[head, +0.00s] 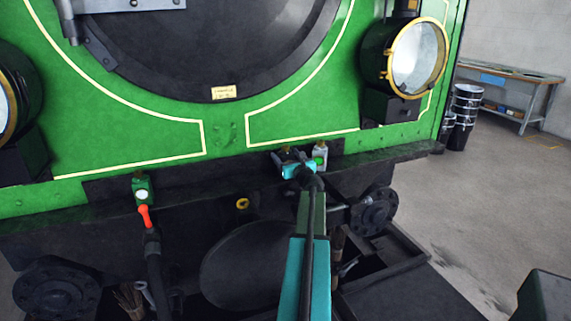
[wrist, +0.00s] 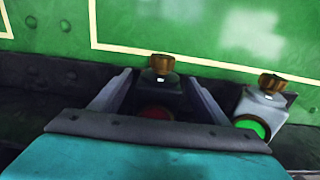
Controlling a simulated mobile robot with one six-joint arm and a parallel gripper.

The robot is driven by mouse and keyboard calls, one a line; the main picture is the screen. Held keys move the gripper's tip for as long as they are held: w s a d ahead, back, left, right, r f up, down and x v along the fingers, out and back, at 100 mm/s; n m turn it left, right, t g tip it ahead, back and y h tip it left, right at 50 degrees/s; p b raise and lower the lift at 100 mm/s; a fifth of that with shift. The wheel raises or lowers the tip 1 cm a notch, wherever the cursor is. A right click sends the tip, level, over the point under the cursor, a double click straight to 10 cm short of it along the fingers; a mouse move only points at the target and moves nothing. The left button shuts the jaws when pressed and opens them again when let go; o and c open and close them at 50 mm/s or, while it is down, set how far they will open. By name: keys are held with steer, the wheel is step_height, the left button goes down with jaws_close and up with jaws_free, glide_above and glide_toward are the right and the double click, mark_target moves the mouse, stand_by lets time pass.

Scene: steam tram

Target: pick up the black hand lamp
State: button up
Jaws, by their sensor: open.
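The black hand lamp (wrist: 158,95) has a brass-brown knob on top and a dim red lens. In the wrist view it stands between the two fingers of my gripper (wrist: 158,78), which are open on either side of it. I cannot tell whether either finger touches it. Its lower part is hidden by the teal gripper body. In the head view my gripper (head: 293,160) is at the ledge below the green engine front and hides most of the lamp.
A grey lamp with a green lens (wrist: 262,108) stands close to the right of my gripper. A green lamp with a white lens (head: 141,190) is farther left, above a red-handled hose fitting (head: 145,217). A large brass-rimmed headlamp (head: 415,57) is above right. Buckets (head: 464,110) and a workbench (head: 508,78) stand far right.

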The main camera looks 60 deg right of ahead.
steer(key=shift+p+x, duration=0.4)
steer(key=shift+x, duration=1.6)
steer(key=shift+a, duration=0.1)
steer(key=shift+w+r, duration=0.1)
steer(key=c, duration=1.6)
steer(key=shift+o, duration=0.2)
steer(key=shift+r, duration=0.15)
steer(key=shift+r, duration=0.55)
steer(key=shift+s+a+r, duration=0.1)
steer(key=shift+s+r, duration=0.1)
steer(key=shift+r, duration=0.35)
steer(key=shift+s+a+r, duration=0.1)
steer(key=shift+s+r, duration=0.05)
steer(key=shift+r, duration=0.4)
steer(key=r+b+v, duration=0.1)
steer(key=b+v, duration=0.1)
steer(key=v, duration=1.3)
steer(key=shift+s+d+r, duration=0.2)
steer(key=shift+s, duration=0.1)
